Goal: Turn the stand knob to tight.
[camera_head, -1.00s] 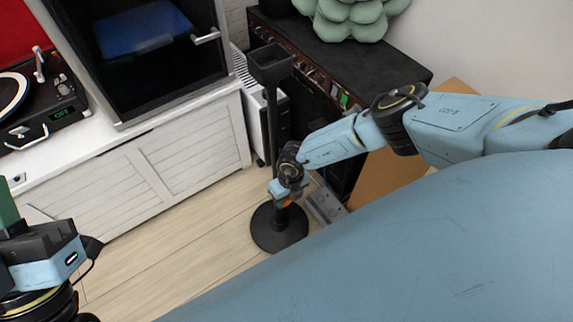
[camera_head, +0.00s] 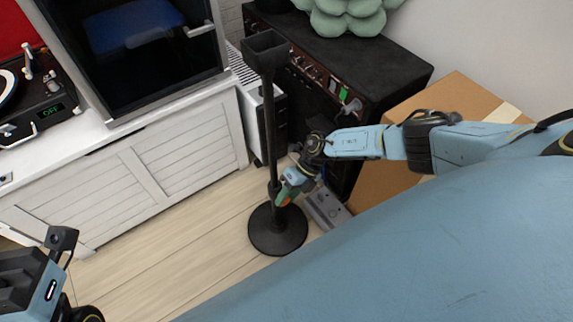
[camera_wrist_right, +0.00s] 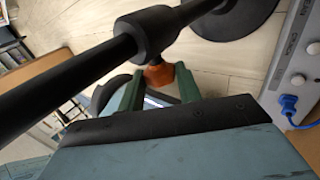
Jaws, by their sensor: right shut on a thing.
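The stand is a black pole (camera_head: 269,130) with an open tray-like top (camera_head: 265,45) and a round base (camera_head: 277,240) on the floor. Its knob is orange and sits low on the pole at a thick collar; it shows in the right wrist view (camera_wrist_right: 158,75) beside the collar (camera_wrist_right: 147,32). My right gripper (camera_head: 284,197) is shut on the knob, with its green fingers on either side of it in the wrist view (camera_wrist_right: 160,88). Only part of my left wrist and gripper body shows at the lower left; its fingertips are out of frame.
A grey pedal-like box (camera_head: 326,208) lies on the floor right of the base. A black amplifier (camera_head: 345,75) and a cardboard box (camera_head: 455,100) stand behind my right arm. A white cabinet (camera_head: 150,170) stands to the left. Floor (camera_head: 170,245) left of the base is clear.

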